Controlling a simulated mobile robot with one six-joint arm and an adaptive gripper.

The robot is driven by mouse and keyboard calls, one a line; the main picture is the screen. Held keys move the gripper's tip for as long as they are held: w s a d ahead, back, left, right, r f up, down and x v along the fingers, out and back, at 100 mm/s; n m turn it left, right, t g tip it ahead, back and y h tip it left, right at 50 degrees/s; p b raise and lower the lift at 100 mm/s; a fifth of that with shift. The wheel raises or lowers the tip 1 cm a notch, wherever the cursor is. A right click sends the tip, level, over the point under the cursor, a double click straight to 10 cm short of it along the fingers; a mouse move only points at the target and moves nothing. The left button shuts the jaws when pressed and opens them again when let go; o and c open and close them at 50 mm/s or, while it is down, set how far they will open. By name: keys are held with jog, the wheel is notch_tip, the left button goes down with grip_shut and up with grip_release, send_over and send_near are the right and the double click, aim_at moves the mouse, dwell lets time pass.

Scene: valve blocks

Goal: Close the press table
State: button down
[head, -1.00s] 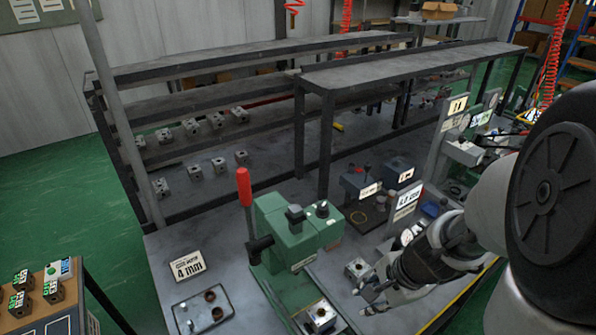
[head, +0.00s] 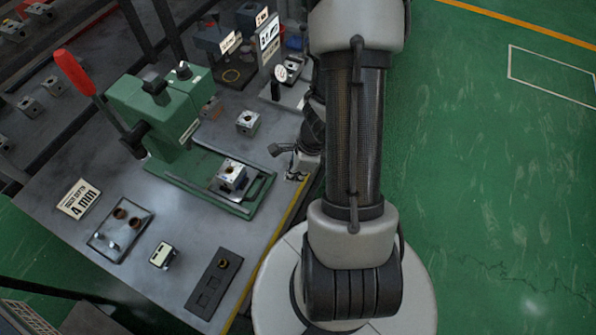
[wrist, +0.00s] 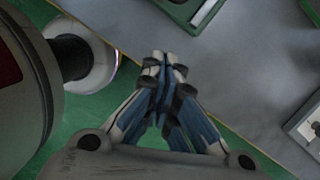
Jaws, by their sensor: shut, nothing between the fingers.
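The green press (head: 160,115) with a raised red lever (head: 75,72) stands at the left of the bench in the head view. Its table (head: 249,210) extends out at the front, toward the bench edge, and carries a metal valve block (head: 231,174). My gripper (wrist: 165,62) is shut and empty in the wrist view, with its fingertips together over the bench edge. A green corner (wrist: 178,12), apparently of the press table, lies beyond the fingertips, apart from them. In the head view my arm hides much of the gripper, which is right of the table.
Another valve block (head: 248,122) sits behind the press table. A tray (head: 121,232), a small light-coloured device (head: 162,255) and a dark plate (head: 214,284) lie in front of the press. A yellow strip (head: 275,240) marks the bench edge. Open green floor (head: 490,180) is on the right.

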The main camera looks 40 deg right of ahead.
jog(key=shift+b+x, duration=0.5)
jog(key=shift+x, duration=0.7)
jog(key=shift+w+a+r+p, duration=0.35)
jog(key=shift+w+a+r, duration=0.05)
jog(key=shift+w+a, duration=0.3)
jog(key=shift+w+a+r+p, duration=0.4)
jog(key=shift+w+a, duration=0.2)
jog(key=shift+w, duration=0.1)
